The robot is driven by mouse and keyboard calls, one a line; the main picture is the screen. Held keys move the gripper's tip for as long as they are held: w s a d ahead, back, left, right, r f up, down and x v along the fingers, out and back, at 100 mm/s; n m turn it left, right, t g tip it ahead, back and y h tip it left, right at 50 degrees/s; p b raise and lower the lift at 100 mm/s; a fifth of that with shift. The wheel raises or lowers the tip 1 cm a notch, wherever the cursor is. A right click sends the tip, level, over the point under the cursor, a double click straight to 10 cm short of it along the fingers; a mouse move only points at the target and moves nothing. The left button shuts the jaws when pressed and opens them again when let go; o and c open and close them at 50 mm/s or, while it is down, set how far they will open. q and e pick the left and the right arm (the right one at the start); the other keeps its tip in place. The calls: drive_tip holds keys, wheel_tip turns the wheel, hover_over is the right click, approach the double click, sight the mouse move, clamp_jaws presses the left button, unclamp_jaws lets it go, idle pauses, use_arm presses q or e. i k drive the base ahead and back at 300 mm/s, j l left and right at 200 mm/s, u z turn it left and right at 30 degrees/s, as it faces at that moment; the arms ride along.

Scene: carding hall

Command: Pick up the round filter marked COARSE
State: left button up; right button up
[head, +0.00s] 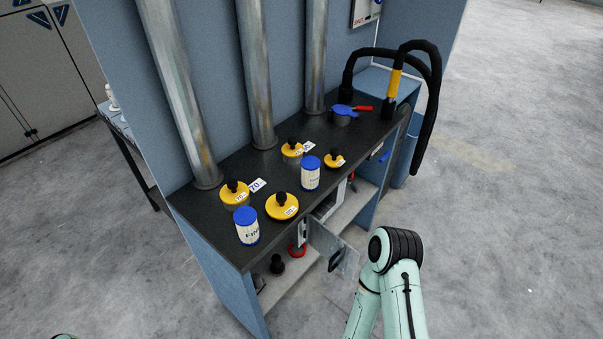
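Two round filters with blue tops and white bodies stand upright on the dark bench top. The front filter (246,226) has lettering that seems to begin "FIN". The rear filter (310,173) has a label too small to read. I cannot make out the word COARSE on either.
Several yellow lids with black knobs (282,206) stand around the filters on the bench (215,222). Vertical metal pipes rise behind. Black hoses (432,100) arch at the far right. Below, a small door (333,247) hangs open above a shelf (285,290).

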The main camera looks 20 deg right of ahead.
sight(310, 165)
drive_tip(key=l+u, duration=0.2)
drive_tip(key=u, duration=0.25)
drive_tip(key=k+l+u, duration=0.1)
drive_tip(key=u, duration=0.35)
drive_tip(key=k+l+u, duration=0.15)
drive_tip(key=u, duration=0.3)
drive_tip(key=l+u, duration=0.15)
drive_tip(key=u, duration=0.25)
drive_tip(key=k+l+u, duration=0.1)
drive_tip(key=u, duration=0.3)
drive_tip(key=k+u, duration=0.1)
drive_tip(key=u, duration=0.3)
drive_tip(key=k+l+u, duration=0.1)
drive_tip(key=u, duration=0.3)
drive_tip(key=k+l+u, duration=0.2)
drive_tip(key=k+u, duration=0.2)
drive_tip(key=k+l+u, duration=0.1)
drive_tip(key=k+u, duration=0.35)
drive_tip(key=k+l+z, duration=0.25)
drive_tip(key=k, duration=0.2)
drive_tip(key=k+l+z, duration=0.2)
drive_tip(key=k, duration=0.25)
